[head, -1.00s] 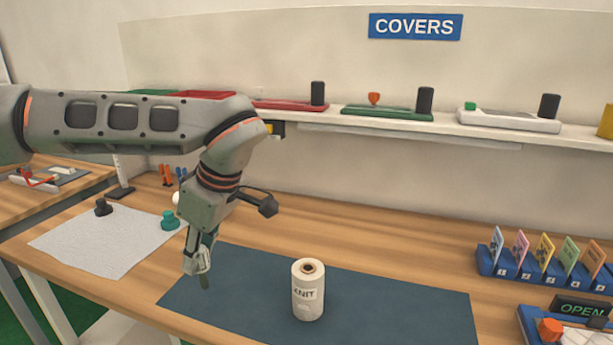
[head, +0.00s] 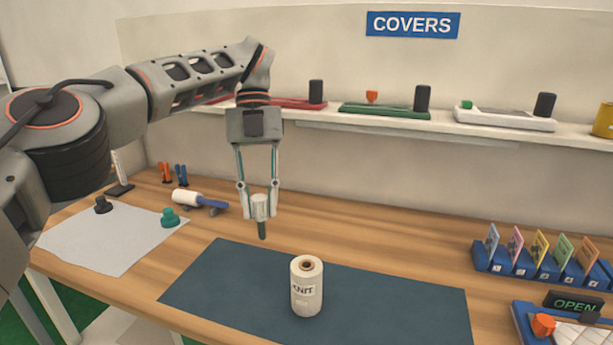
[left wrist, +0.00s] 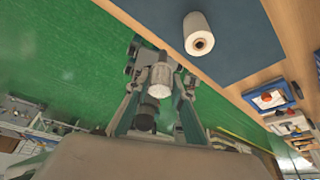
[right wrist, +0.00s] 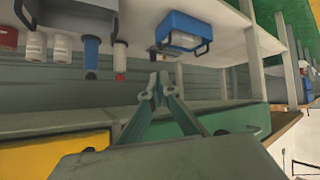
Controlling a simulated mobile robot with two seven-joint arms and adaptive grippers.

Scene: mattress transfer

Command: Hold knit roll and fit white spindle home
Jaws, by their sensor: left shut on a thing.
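The white knit roll (head: 305,297), labelled KNIT, stands upright on the dark blue mat, with a brown-rimmed hole in its top. It also shows in the left wrist view (left wrist: 198,38). My left gripper (head: 259,207) points down and is shut on the white spindle (head: 260,208), whose dark green end hangs below the fingers. The spindle is up and left of the roll in the head view, apart from it. The spindle shows between the fingers in the left wrist view (left wrist: 162,78). My right gripper (right wrist: 159,88) looks shut and empty, away from the roll.
The blue mat (head: 220,288) is otherwise bare. A white roller with a blue handle (head: 200,201) and a teal knob (head: 170,218) are at left. Numbered card holders (head: 545,268) and an OPEN sign (head: 575,304) are at right. A shelf (head: 350,127) runs behind.

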